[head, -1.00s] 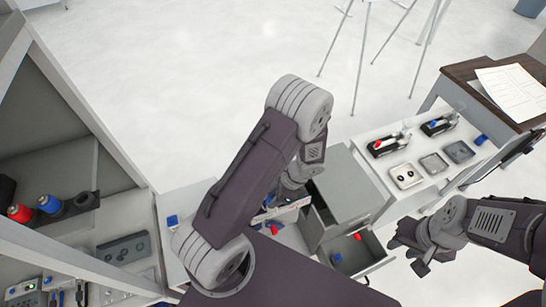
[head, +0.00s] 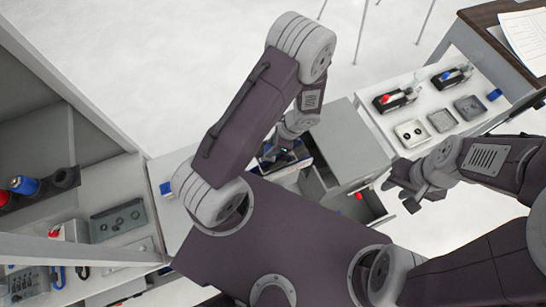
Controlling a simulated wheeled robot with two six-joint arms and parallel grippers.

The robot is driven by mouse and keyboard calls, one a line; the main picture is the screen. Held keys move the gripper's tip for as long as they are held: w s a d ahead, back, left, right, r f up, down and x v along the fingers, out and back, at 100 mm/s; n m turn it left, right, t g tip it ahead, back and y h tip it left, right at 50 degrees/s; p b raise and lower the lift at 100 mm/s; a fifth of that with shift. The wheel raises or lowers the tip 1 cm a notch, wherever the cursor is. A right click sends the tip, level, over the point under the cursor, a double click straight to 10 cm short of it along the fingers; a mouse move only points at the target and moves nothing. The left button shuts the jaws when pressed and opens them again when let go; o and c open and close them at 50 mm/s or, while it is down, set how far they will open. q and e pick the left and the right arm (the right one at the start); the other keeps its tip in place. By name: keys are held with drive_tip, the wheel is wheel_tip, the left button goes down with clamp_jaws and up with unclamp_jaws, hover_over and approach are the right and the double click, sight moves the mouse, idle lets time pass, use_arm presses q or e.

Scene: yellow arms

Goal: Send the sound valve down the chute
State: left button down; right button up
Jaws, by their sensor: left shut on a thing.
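My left gripper (head: 279,151) hangs below its forearm, at a small pale-walled bin (head: 285,169) beside a grey cabinet. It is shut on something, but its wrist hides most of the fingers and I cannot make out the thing. My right gripper (head: 408,192) is over bare floor, right of the cabinet's open drawer; its fingers look apart and empty. A red piece (head: 361,196) lies in that drawer (head: 376,212). On the right bench, two black stands hold valve-like pieces, one with a red part (head: 387,99), one with a blue part (head: 445,76). I cannot pick out the chute for certain.
The grey cabinet (head: 345,140) stands between my grippers. Several shallow trays (head: 410,133) sit on the right bench. A blue piece (head: 166,188) lies on the left table. The left shelf holds a blue cylinder (head: 25,185) in a black holder. The far floor is clear.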

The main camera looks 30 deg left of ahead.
use_arm(q)
drive_tip(key=shift+s+d+r, duration=0.1)
drive_tip(key=shift+s+d, duration=0.2)
drive_tip(key=shift+s, duration=0.1)
drive_tip(key=c, duration=1.4)
unclamp_jaws()
drive_tip(key=shift+s+r, duration=0.1)
drive_tip(key=shift+s, duration=0.05)
drive_tip(key=o, duration=0.5)
drive_tip(key=shift+o, duration=0.2)
drive_tip(key=shift+w+a+f, duration=0.2)
drive_tip(key=shift+w, duration=0.1)
drive_tip(key=v, duration=0.9)
use_arm(e)
drive_tip(key=shift+s+d+f, duration=0.1)
drive_tip(key=shift+s+d, duration=0.15)
drive_tip(key=shift+s, duration=0.15)
